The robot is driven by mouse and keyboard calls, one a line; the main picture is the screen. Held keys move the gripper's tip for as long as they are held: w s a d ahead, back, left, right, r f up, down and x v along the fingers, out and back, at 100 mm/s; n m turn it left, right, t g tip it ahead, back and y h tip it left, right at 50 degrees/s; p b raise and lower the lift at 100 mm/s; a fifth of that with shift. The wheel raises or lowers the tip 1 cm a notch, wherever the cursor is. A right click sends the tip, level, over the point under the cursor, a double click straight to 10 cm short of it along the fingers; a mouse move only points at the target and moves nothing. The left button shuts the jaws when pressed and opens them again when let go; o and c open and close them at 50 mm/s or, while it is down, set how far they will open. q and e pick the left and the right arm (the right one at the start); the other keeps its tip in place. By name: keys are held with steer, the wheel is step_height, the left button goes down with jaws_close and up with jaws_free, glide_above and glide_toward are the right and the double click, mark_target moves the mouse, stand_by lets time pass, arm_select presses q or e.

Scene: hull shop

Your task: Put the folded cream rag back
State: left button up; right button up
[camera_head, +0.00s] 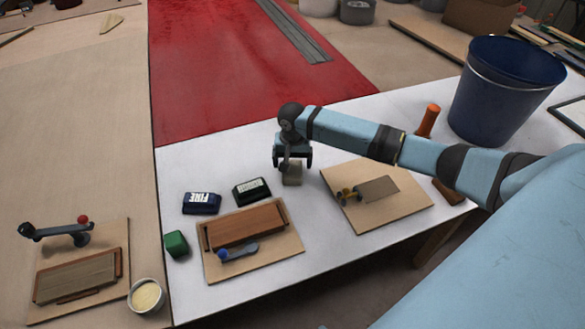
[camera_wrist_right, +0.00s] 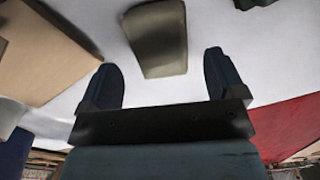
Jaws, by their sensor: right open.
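The folded cream rag (camera_head: 292,178) looks like a small beige-grey pad lying on the white table top (camera_head: 330,285). In the right wrist view the rag (camera_wrist_right: 156,42) lies just beyond the fingertips, between their lines. My right gripper (camera_head: 292,164) points down over the rag, and hides part of it in the head view. Its two fingers (camera_wrist_right: 162,68) are apart, with nothing between them. I cannot tell the exact height above the rag. My left gripper is in neither view.
Left of the rag are a black block (camera_head: 252,189), a blue block (camera_head: 201,203) and a green block (camera_head: 176,244). A board (camera_head: 285,250) with a wooden tool lies in front. Another board (camera_head: 415,208) lies right. A blue bucket (camera_head: 505,95) and an orange-handled tool (camera_head: 428,120) stand behind my right arm.

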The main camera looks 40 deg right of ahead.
mark_target(293, 169)
step_height(293, 169, up, 8)
steer(key=shift+f, duration=0.15)
stand_by(0.5)
